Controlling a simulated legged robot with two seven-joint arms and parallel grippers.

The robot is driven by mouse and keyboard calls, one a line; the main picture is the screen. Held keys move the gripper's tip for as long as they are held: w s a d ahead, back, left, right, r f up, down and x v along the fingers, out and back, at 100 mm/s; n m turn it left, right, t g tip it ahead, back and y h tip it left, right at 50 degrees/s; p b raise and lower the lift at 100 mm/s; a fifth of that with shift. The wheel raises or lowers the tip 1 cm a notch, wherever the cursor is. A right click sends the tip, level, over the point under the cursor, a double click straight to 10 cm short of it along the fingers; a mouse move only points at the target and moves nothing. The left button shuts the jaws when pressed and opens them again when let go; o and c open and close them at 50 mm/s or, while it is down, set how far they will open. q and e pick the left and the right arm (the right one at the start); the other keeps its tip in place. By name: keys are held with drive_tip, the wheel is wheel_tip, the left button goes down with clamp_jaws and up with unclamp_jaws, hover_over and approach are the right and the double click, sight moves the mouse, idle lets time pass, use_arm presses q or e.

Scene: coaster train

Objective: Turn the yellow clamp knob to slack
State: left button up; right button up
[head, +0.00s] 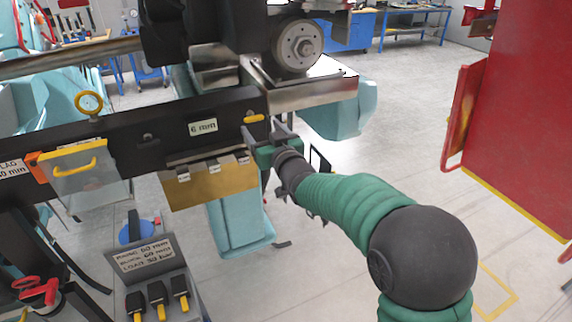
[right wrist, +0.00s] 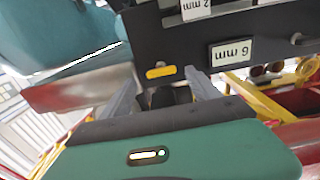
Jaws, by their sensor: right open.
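A short yellow knob (head: 254,118), bar-shaped and lying level, sits on the dark beam's face near its right end, right of a "6 mm" label (head: 203,128). It also shows in the right wrist view (right wrist: 160,72). My right gripper (head: 264,133) is open and empty in front of the beam, just below the knob in the head view. In the right wrist view its two grey fingers (right wrist: 160,78) point at the beam, with the knob between their tips. I cannot tell whether they touch anything. My left gripper is not in view.
The dark beam (head: 160,140) carries a yellow ring (head: 89,103) and a clear cover with a yellow handle (head: 75,167). A metal ledge with a wheel (head: 298,46) is above the gripper. A lever box (head: 140,265) stands lower left. A red panel (head: 520,120) is at right.

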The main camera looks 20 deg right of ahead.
drive_tip(key=s+b, duration=0.3)
drive_tip(key=s, duration=1.2)
drive_tip(key=shift+d+b, duration=0.2)
drive_tip(key=shift+b, duration=0.1)
drive_tip(key=shift+s+r, duration=0.1)
idle(0.4)
